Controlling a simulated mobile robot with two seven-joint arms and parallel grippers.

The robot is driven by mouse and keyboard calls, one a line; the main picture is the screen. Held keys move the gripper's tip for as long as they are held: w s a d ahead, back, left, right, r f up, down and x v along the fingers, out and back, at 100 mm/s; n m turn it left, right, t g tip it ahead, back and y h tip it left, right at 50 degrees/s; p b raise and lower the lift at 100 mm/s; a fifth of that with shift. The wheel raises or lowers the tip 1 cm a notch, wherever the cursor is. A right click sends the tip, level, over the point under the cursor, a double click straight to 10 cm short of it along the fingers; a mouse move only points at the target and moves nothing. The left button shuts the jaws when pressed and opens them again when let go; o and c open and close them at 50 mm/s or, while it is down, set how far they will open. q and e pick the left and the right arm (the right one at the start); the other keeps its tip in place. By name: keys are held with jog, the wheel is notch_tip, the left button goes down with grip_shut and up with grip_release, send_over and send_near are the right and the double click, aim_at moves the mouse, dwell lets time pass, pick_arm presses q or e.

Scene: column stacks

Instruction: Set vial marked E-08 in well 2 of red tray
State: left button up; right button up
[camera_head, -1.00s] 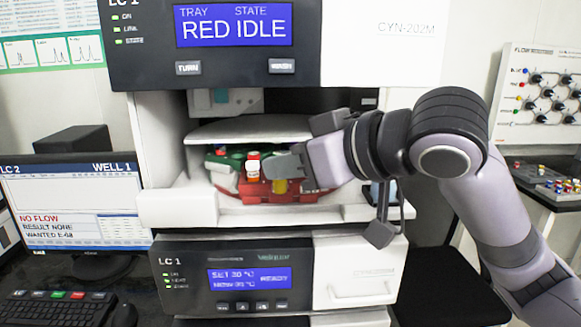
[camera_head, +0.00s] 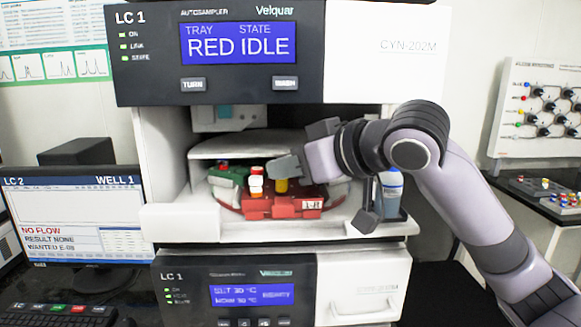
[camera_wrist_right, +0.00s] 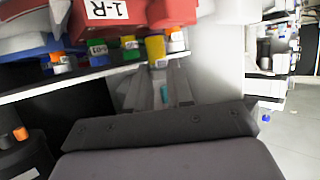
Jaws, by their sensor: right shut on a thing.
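The red tray (camera_head: 283,208) sits in the open bay of the LC 1 autosampler, with a white "1-R" label at its front right. My right gripper (camera_head: 283,172) is shut on a yellow vial (camera_head: 281,186) and holds it over the tray. In the right wrist view the yellow vial (camera_wrist_right: 156,48) shows at the fingertips (camera_wrist_right: 158,80). Its marking cannot be read. The well numbers cannot be read. My left gripper is out of view.
A green tray (camera_head: 228,175) lies behind the red one at the left. The bay's white side walls and the housing above it close in around my gripper. A monitor (camera_head: 75,225) reads "WANTED E-08".

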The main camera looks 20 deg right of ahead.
jog(key=shift+w+d, duration=0.2)
jog(key=shift+w, duration=0.25)
dwell(0.4)
jog(key=shift+f+b, duration=0.55)
jog(key=shift+f, duration=0.5)
dwell(0.7)
dwell(0.3)
jog(key=o, duration=0.9)
